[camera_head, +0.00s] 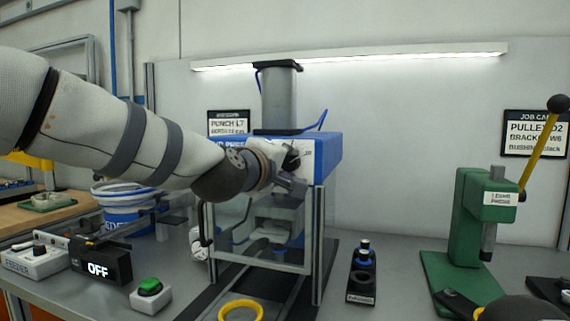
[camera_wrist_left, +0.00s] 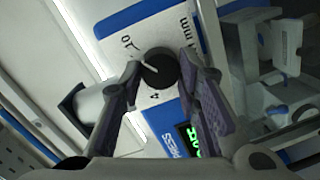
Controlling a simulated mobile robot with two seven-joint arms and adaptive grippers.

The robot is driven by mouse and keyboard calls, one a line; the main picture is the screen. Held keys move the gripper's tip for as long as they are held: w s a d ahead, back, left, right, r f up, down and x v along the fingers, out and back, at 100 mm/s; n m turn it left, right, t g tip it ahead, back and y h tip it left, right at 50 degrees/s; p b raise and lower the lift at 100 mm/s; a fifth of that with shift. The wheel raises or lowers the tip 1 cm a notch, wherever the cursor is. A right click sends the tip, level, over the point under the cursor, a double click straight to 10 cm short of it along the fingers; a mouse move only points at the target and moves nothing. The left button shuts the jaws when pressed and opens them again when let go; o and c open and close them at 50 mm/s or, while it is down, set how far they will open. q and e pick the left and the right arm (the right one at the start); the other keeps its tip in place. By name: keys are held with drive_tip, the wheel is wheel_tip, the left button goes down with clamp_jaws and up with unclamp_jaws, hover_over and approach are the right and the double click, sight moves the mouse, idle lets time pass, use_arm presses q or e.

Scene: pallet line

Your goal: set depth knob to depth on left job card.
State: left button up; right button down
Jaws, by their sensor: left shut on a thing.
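The black depth knob (camera_wrist_left: 158,66) sits on the white and blue panel of the press (camera_head: 325,150). My left gripper (camera_head: 297,172) is at the upper front of the press, its two fingers shut on the knob's sides. The knob's white pointer line points up and left in the wrist view. Scale marks and an "mm" label stand around it. A green lit display (camera_wrist_left: 190,137) is partly hidden by a finger. The left job card (camera_head: 229,121) reads "PUNCH LT"; its lower lines are cut off by the press and too small to read. A dark shape at bottom right may be my right arm.
An "OFF" box (camera_head: 100,267), a green button (camera_head: 150,288), a yellow ring (camera_head: 241,310) and a small black stand (camera_head: 362,275) are on the bench.

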use_arm(q)
drive_tip(key=shift+r+m, duration=0.1)
drive_tip(key=shift+m, duration=0.3)
drive_tip(key=o, duration=0.9)
drive_tip(key=f+v, duration=0.1)
drive_tip(key=v, duration=1)
drive_tip(key=shift+s+a+r, duration=0.2)
drive_tip(key=shift+s+r, duration=0.2)
drive_tip(key=shift+s, duration=0.05)
